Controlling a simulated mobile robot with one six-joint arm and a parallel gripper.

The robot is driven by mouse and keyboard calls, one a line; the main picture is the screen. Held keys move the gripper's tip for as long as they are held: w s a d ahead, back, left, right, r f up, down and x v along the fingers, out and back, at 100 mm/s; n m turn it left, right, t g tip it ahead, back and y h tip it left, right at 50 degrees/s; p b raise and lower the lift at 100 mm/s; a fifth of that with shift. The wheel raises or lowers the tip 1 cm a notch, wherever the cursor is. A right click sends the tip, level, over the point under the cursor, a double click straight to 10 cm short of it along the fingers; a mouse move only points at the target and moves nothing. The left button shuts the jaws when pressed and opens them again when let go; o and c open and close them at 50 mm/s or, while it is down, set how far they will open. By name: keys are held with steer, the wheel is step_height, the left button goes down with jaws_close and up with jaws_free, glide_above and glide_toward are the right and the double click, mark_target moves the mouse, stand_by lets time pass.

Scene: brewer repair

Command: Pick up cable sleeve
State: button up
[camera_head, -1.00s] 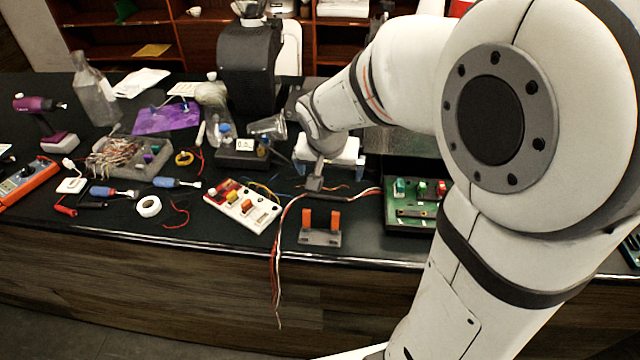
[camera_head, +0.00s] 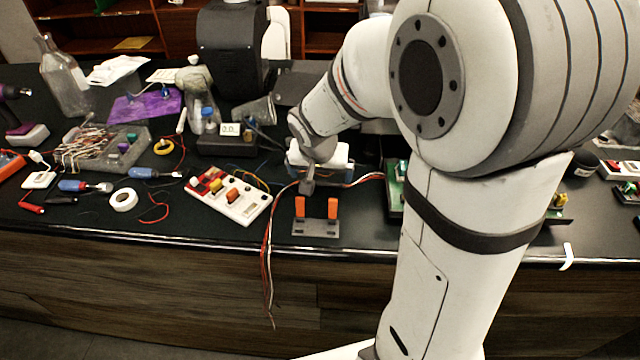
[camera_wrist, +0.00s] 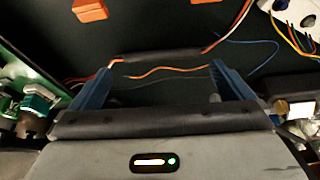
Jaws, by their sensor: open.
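The cable sleeve is a dark tube (camera_wrist: 165,57) with orange and red wires coming out of its ends. In the wrist view it lies across the space at the tips of my gripper (camera_wrist: 160,70). The two blue fingers stand apart, one near each end of the sleeve, and are not closed on it. In the head view my gripper (camera_head: 320,172) points down over the table behind the holder with two orange posts (camera_head: 316,229). There the sleeve is largely hidden by the gripper and hard to make out against the dark top.
A white board with coloured blocks (camera_head: 230,197) lies left of the gripper. A green circuit board (camera_head: 394,184) is close on the right, partly behind my arm. Loose wires (camera_head: 267,265) hang over the table's front edge. A small display box (camera_head: 228,142) stands behind left.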

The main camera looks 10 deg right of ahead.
mark_target(321, 183)
steer(key=x, duration=0.4)
steer(key=shift+w+f, duration=0.1)
steer(key=shift+f, duration=0.05)
steer(key=c, duration=0.6)
